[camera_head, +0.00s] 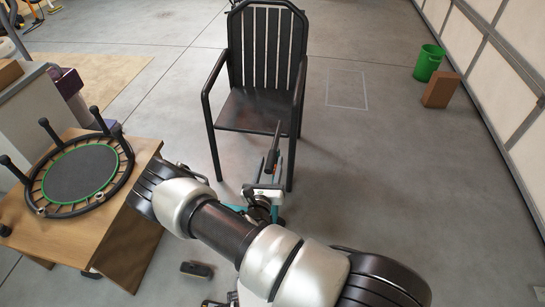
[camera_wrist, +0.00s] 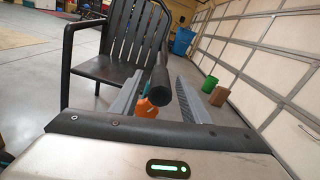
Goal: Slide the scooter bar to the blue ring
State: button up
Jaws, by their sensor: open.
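The scooter bar, a dark round-ended grip (camera_wrist: 160,86), stands between the two grey fingers of my gripper (camera_wrist: 163,76) in the wrist view. The fingers are open, with a visible gap on the right side; I cannot tell whether the left finger touches the bar. In the head view the dark bar (camera_head: 273,147) rises in front of the chair, with teal scooter parts (camera_head: 279,188) below it. My arm hides much of the scooter there. I cannot make out a blue ring in either view.
A black slatted chair (camera_head: 258,108) stands just behind the bar. A wooden table (camera_head: 58,232) with a small trampoline (camera_head: 82,173) on it is at left. A green bin (camera_head: 428,63) and a brown block (camera_head: 440,90) stand at right. Floor right of the chair is clear.

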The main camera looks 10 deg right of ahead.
aim_at(272, 155)
jog(key=shift+x, duration=2.25)
jog(key=shift+c, duration=0.3)
grip_shut()
